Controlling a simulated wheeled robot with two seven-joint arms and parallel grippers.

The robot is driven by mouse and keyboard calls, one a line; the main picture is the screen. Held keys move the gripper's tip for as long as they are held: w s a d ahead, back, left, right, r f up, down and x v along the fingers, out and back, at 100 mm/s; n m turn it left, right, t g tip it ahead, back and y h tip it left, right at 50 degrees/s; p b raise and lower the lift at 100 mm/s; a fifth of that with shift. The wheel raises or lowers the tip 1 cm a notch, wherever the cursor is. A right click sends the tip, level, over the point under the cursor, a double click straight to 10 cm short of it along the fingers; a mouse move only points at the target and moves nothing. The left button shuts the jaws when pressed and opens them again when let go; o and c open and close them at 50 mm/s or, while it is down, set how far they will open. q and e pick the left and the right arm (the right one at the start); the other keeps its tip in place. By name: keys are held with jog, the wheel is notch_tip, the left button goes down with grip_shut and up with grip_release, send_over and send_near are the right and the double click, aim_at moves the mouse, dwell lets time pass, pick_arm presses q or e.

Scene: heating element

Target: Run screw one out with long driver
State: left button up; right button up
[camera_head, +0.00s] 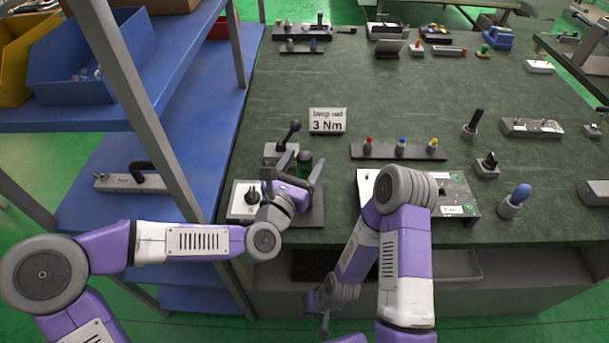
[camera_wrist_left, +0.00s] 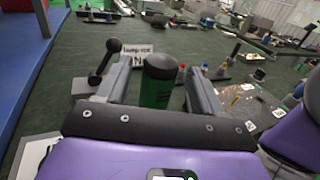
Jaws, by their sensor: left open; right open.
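A driver with a green handle and black top (camera_head: 305,160) stands upright at the left front of the bench. It also shows in the left wrist view (camera_wrist_left: 158,82), between the two fingers of my left gripper (camera_wrist_left: 160,88). In the head view my left gripper (camera_head: 292,168) is open around or just beside this handle, with visible gaps at its sides. My right gripper (camera_head: 325,312) is low, in front of the bench edge, and holds nothing that I can see. A panel (camera_head: 457,196) lies at the front centre, partly hidden by my right arm. I cannot make out screw one.
A black lever with a ball knob (camera_head: 292,132) stands just behind the driver; a sign reading 3 Nm (camera_head: 327,121) is beyond it. A rack with red, blue and yellow pieces (camera_head: 384,152) lies behind the panel. A blue shelf (camera_head: 165,55) borders the left. The bench middle (camera_head: 390,90) is clear.

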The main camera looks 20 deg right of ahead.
pick_arm(q)
jog(key=shift+w+d, duration=0.35)
jog(key=shift+w, duration=0.1)
grip_shut()
jog(key=shift+r, duration=0.1)
jog(key=shift+r, duration=0.1)
